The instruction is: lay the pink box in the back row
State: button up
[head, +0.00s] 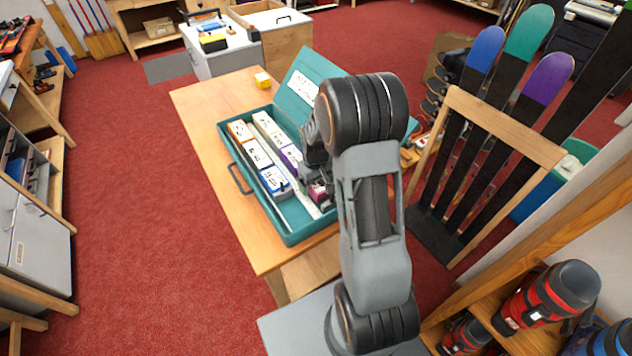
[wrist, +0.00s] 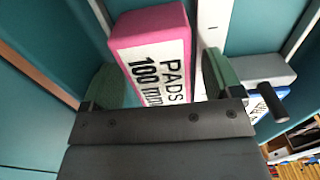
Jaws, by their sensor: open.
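The pink box (wrist: 150,45), labelled "PADS 100 mm", lies between the two green-padded fingers of my gripper (wrist: 165,82) in the wrist view. My gripper is open, with a finger on each side of the box. In the head view the pink box (head: 318,192) shows partly below my gripper, in the near end of the teal case (head: 292,238). It appears on the lid side of the white divider (head: 310,209), in line with the purple box (head: 291,156). My arm hides much of this row. I cannot tell whether the box's underside touches the case floor.
The lid (head: 302,83) stands open behind. A small yellow box (head: 262,80) sits on the table (head: 203,98). A ski rack (head: 500,125) stands close on the right.

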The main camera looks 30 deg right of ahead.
aim_at(317, 187)
notch_tip(317, 187, up, 14)
dwell(0.8)
jog(key=s+a+r+t, duration=0.2)
jog(key=s+a, duration=0.2)
jog(key=s, duration=0.4)
jog(key=s+a+r+m+t, duration=0.1)
jog(key=s+a+r+t, duration=0.1)
jog(key=s+a, duration=0.3)
jog(key=s, duration=0.3)
jog(key=shift+a+r, duration=0.3)
jog(key=shift+r, duration=0.05)
